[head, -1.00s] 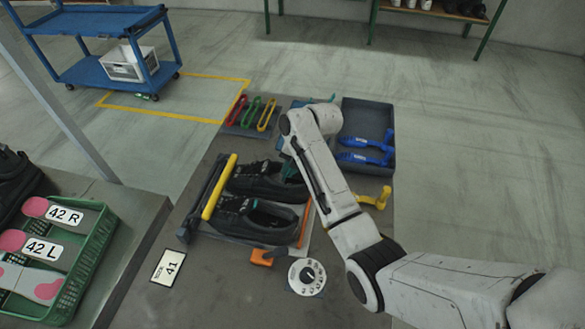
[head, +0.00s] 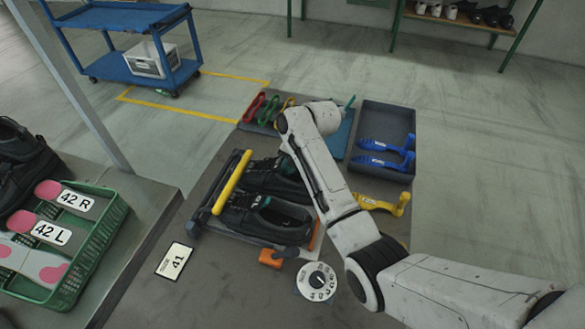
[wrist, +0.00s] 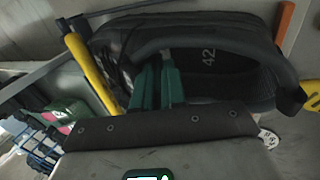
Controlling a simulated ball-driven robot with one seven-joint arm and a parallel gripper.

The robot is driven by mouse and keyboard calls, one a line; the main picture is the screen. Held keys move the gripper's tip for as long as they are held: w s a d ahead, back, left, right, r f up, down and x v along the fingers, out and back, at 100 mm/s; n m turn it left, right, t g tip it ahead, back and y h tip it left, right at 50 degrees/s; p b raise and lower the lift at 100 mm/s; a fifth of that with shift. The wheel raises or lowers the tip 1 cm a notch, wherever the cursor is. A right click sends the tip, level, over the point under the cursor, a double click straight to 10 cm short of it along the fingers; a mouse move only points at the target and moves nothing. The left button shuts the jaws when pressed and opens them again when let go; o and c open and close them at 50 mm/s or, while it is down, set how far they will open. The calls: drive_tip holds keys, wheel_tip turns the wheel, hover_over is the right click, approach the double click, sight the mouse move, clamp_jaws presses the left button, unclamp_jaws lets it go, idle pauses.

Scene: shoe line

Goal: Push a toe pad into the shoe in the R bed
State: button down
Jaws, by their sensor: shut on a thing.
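Two dark shoes lie side by side in the bed fixture on the table, toes to the left. The far shoe (head: 262,176), which I take as the one in the R bed, is partly behind my arm. The near shoe (head: 250,215) shows its opening. In the wrist view the shoe (wrist: 225,40) under my gripper has "42" on its insole. My gripper (wrist: 157,85) has two green fingers close together, reaching down into this shoe's opening. They are shut; the toe pad between them is hidden by the fingers and shoe.
A yellow bar (head: 231,182) stands at the toe side. An orange block (head: 272,258), a dial (head: 317,281) and a "41" card (head: 174,261) lie in front. A dark tray (head: 390,115) holds blue tools. A green crate (head: 95,250) of insoles stands at left.

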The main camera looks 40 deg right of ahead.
drive_tip(key=shift+w, duration=0.1)
drive_tip(key=c, duration=1.1)
unclamp_jaws()
drive_tip(key=shift+a, duration=0.1)
drive_tip(key=shift+s+r, duration=0.15)
drive_tip(key=shift+s, duration=0.05)
drive_tip(key=shift+s+d+r+p, duration=0.25)
drive_tip(key=shift+s+d+p, duration=0.45)
drive_tip(key=shift+p, duration=0.25)
drive_tip(key=shift+r, duration=0.1)
drive_tip(key=shift+r+p, duration=1.35)
drive_tip(key=shift+r, duration=0.05)
drive_tip(key=shift+r, duration=0.1)
